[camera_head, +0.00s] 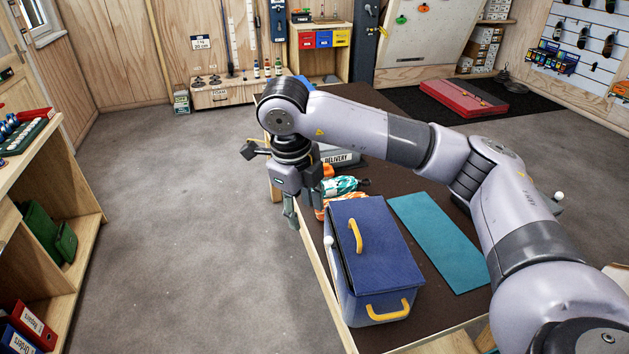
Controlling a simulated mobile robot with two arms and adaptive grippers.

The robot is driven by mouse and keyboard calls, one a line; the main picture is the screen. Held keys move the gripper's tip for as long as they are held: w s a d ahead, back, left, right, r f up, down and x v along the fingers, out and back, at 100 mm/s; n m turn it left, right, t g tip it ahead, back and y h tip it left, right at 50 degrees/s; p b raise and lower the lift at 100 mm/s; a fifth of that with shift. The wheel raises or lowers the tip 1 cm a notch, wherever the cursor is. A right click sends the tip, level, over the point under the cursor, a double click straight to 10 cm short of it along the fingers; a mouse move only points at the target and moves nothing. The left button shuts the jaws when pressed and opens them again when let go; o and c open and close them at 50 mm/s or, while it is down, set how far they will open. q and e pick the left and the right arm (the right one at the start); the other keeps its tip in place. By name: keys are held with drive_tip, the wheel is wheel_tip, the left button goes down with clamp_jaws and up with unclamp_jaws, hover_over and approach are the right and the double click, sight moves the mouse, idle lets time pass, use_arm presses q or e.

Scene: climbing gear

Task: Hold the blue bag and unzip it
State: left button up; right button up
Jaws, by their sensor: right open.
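The blue bag (375,245) stands at the front left of the table. Its flat dark blue top looks closed. A yellow handle (356,236) sits on the top and another yellow handle (388,311) is on the near side. My right gripper (291,212) points down beyond the bag's far left corner, near the table's left edge. It is open and empty, apart from the bag. My left gripper is not in view.
A teal mat (437,240) lies right of the bag on the dark table (405,186). Coiled orange and teal items (343,186) and a grey box marked DELIVERY (340,157) lie behind it. A shelf (60,220) stands at the left; the floor between is clear.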

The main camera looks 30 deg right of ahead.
drive_tip(key=d+r+h, duration=0.1)
drive_tip(key=d+r, duration=0.1)
drive_tip(key=b, duration=0.1)
approach(328, 238)
drive_tip(key=shift+t, duration=0.3)
drive_tip(key=x, duration=0.2)
drive_tip(key=p+x, duration=0.1)
drive_tip(key=x, duration=0.2)
drive_tip(key=p+x, duration=0.1)
drive_tip(key=x, duration=0.2)
drive_tip(key=shift+s+f, duration=0.25)
drive_tip(key=shift+w+d+f, duration=0.1)
drive_tip(key=shift+d+f, duration=0.05)
drive_tip(key=shift+f, duration=0.4)
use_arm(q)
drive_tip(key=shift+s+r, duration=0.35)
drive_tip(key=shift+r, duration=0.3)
use_arm(e)
drive_tip(key=shift+c, duration=0.3)
clamp_jaws()
drive_tip(key=shift+o, duration=0.3)
unclamp_jaws()
